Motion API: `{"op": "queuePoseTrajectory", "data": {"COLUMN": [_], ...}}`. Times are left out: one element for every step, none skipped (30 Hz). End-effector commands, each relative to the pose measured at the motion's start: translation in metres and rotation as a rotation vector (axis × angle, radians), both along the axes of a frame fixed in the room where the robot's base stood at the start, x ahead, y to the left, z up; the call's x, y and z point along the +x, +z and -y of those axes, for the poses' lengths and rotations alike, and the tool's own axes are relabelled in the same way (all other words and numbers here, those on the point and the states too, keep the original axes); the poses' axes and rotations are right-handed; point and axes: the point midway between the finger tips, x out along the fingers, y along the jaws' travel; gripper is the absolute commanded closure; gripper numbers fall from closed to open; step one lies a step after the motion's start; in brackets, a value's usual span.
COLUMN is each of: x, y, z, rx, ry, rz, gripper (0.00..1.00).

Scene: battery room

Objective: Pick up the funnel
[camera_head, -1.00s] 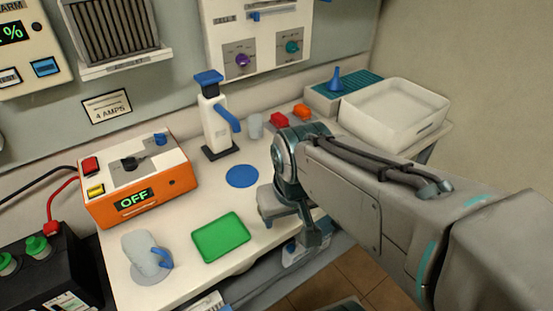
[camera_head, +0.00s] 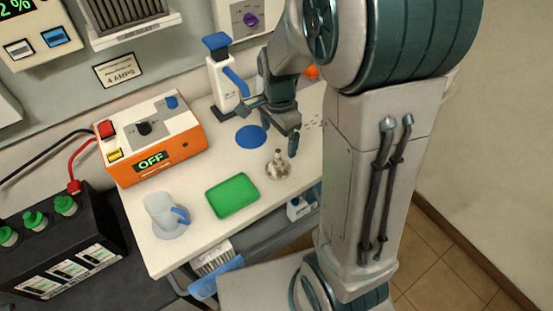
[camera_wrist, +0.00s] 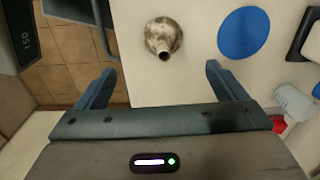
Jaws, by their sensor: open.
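A small metal funnel (camera_head: 278,166) stands spout up on the white tabletop, just right of the green tray (camera_head: 232,196). In the wrist view, the funnel (camera_wrist: 163,37) sits beyond and between the fingertips, apart from both. My gripper (camera_head: 270,122) hangs above the table on the far side of the funnel, near the blue disc (camera_head: 251,137). In the wrist view, my gripper (camera_wrist: 160,72) has its two fingers spread wide with nothing between them.
An orange charger box (camera_head: 160,140) marked OFF stands at the left. A white-and-blue dispenser (camera_head: 226,80) stands behind the blue disc. A clear jug (camera_head: 163,213) with a blue handle stands left of the green tray. My arm hides the table's right end.

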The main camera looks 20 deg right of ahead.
Motion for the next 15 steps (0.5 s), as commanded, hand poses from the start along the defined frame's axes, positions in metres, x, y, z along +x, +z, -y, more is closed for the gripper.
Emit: {"op": "queuePoseTrajectory", "data": {"x": [-0.001,-0.002,-0.002,-0.001,-0.001,-0.002,-0.002,-0.001,-0.001,-0.001,-0.001,-0.001,-0.001,-0.001,-0.001], "y": [-0.011,-0.017,-0.025,-0.031,-0.037,-0.045,-0.050,-0.054,-0.059,-0.063,-0.066,-0.069,-0.071,-0.073,-0.074], "z": [0.000,0.000,0.000,0.000,0.000,0.000,0.000,0.000,0.000,0.000,0.000,0.000,0.000,0.000,0.000], "rx": [-0.001,-0.001,-0.001,0.000,0.000,0.000,-0.001,0.000,0.000,0.000,0.000,0.001,0.000,0.000,0.000], "ry": [-0.001,-0.001,-0.001,-0.001,-0.001,0.000,0.000,0.001,0.002,0.003,0.003,0.003,0.003,0.003,0.003], "rz": [-0.008,-0.007,-0.007,-0.008,-0.008,-0.008,-0.007,-0.006,-0.005,-0.004,-0.004,-0.004,-0.002,-0.002,-0.002], "gripper": [0.09,0.09,0.09,0.09,0.09,0.09,0.09,0.09,0.09,0.09,0.09,0.09,0.09,0.09,0.09]}}
